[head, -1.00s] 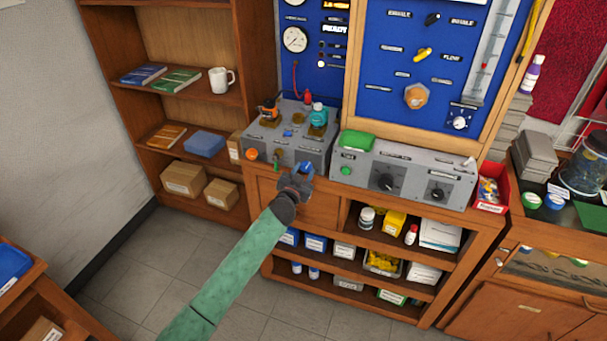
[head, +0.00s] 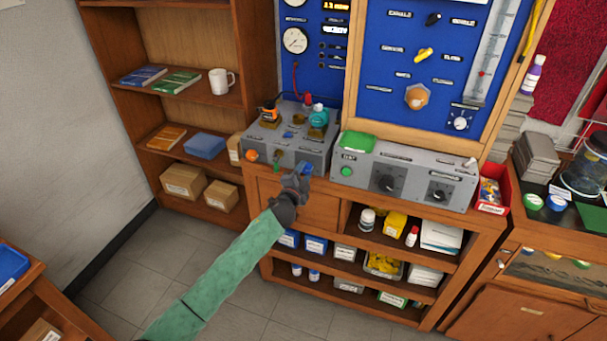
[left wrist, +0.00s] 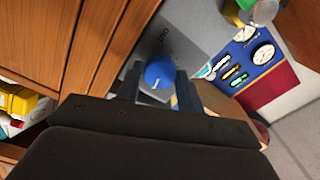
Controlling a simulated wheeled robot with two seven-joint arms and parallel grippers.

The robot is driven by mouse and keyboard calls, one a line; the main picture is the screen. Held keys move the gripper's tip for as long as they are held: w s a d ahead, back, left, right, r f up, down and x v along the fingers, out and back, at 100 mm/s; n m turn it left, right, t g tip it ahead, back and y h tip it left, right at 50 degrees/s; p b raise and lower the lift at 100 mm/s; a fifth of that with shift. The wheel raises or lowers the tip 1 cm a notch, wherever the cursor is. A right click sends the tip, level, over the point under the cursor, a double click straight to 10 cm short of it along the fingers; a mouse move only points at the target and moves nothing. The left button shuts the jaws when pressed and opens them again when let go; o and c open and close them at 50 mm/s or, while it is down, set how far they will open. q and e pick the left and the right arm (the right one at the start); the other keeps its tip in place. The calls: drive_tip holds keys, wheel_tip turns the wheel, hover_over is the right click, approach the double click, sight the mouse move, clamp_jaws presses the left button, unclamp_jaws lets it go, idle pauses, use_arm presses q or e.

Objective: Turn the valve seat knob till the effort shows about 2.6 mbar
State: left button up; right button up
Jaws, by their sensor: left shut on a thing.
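A blue knob (head: 306,168) sits on the front right of the grey regulator box (head: 290,150). My left gripper (head: 298,177) is at this knob. In the left wrist view the blue knob (left wrist: 159,73), with a pale pointer mark, lies between the two fingers of my left gripper (left wrist: 160,88), which is shut on it. The knob's label is too small to read. An orange-red digital readout (head: 336,6) is at the top of the blue panel, cut by the frame edge; its figures are too blurred to read surely. My right gripper is out of view.
An orange knob (head: 251,155) is on the same box front, left of the blue one. A grey control unit (head: 405,178) with black dials stands close on the right. A white round gauge (head: 295,40) is on the panel. The floor in front is clear.

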use_arm(q)
drive_tip(key=shift+m, duration=0.6)
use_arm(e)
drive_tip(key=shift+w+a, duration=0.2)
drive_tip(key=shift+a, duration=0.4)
use_arm(q)
drive_tip(key=shift+m, duration=0.3)
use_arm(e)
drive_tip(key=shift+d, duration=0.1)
use_arm(q)
drive_tip(key=o, duration=1)
drive_tip(key=shift+s+a+f, duration=0.15)
drive_tip(key=shift+s, duration=0.35)
drive_tip(key=shift+b+v, duration=1.2)
drive_tip(key=shift+v, duration=2.15)
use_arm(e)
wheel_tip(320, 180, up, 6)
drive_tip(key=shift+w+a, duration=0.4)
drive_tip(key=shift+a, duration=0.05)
